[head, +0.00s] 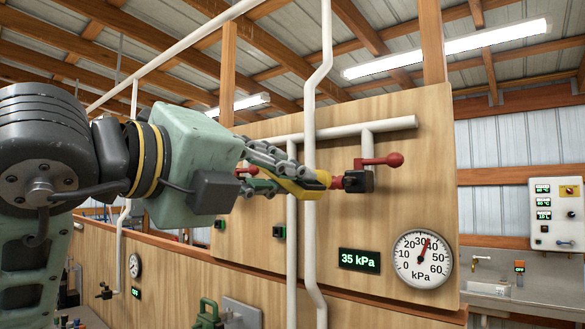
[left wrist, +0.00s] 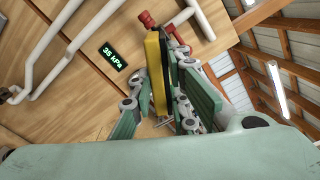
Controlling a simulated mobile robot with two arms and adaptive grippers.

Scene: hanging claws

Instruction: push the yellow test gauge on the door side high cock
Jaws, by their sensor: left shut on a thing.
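My left gripper (head: 300,178) is shut on the yellow test gauge (head: 305,192), which reaches toward the right high cock on the wooden panel. That cock has a black body (head: 359,182) and a red lever (head: 382,161) pointing right. A red piece (head: 337,182) lies between the gauge's end and the black body; I cannot tell whether the gauge is seated. In the left wrist view the yellow gauge (left wrist: 153,75) lies between the fingers (left wrist: 165,85), with a red piece (left wrist: 146,18) by its far end. Another cock's red lever (head: 246,171) is partly hidden behind my gripper.
White pipes (head: 309,120) run down the panel close behind my gripper. A round kPa dial (head: 423,259) points a little above 30, and a display (head: 359,260) reads 35 kPa. A control box (head: 557,214) stands at the right. A green fitting (head: 208,312) sits low in front.

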